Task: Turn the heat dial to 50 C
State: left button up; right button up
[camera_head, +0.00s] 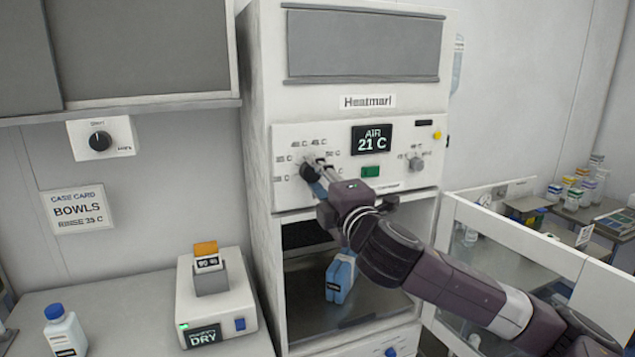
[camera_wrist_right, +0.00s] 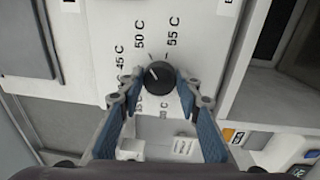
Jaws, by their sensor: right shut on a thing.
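The heat dial is a round black knob (camera_wrist_right: 159,77) on the white panel, ringed by printed labels including 45 C, 50 C and 55 C. A pale mark on its face points up and left in the right wrist view, towards the 45 C to 50 C side; its exact setting is hard to tell. My right gripper (camera_wrist_right: 157,88) is shut on the dial, one blue-padded finger on each side. In the head view, my right gripper (camera_head: 318,169) reaches the panel's left part and partly covers the dial. My left gripper is not in view.
The dark display (camera_head: 371,139) reads AIR 21 C. Below, the open cabinet holds a blue pack (camera_head: 341,279). A glass-sided enclosure (camera_head: 520,240) stands at right. A card (camera_head: 77,208) reads BOWLS.

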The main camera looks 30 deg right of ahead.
jog(key=shift+m, duration=0.7)
jog(key=o, duration=1.2)
jog(key=shift+c, duration=0.2)
